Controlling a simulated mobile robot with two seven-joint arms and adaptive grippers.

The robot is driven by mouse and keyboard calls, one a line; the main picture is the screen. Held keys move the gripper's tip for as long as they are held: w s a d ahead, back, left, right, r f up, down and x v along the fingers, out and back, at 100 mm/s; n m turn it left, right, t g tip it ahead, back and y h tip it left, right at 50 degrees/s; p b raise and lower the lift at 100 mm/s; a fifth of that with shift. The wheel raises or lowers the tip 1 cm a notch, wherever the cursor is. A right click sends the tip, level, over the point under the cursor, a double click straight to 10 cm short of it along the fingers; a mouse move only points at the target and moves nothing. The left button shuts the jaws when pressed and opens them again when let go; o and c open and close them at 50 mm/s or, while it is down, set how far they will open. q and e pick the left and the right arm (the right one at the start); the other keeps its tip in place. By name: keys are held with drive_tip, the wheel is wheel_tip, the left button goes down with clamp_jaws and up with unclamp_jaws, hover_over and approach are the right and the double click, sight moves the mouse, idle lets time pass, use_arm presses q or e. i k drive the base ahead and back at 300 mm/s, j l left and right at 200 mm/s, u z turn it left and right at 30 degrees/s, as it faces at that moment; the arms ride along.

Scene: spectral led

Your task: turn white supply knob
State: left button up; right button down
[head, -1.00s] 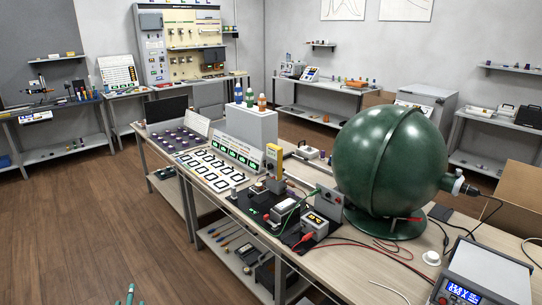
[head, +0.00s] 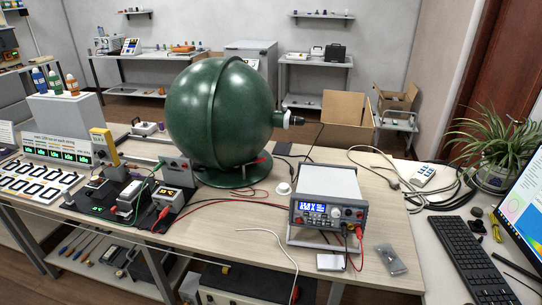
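The white bench supply (head: 328,183) stands on the wooden table in the right middle of the head view. Its dark front panel faces me, with a lit blue display (head: 313,208) at the left. Small round controls and sockets (head: 347,213) sit to the right of the display; they are too small to tell which is the knob or how it is turned. Red and dark leads hang from the front panel's lower right. Neither of my grippers is in view.
A large green sphere (head: 218,112) stands behind and left of the supply. Red and white cables cross the table (head: 215,240). A small clear packet (head: 391,260) lies right of the supply. A keyboard (head: 470,262), monitor and plant (head: 497,145) are farther right.

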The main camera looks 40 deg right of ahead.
sight(336, 212)
drive_tip(key=i+l+z, duration=0.2)
drive_tip(key=z, duration=0.15)
drive_tip(key=i+l+z, duration=0.2)
drive_tip(key=z, duration=0.15)
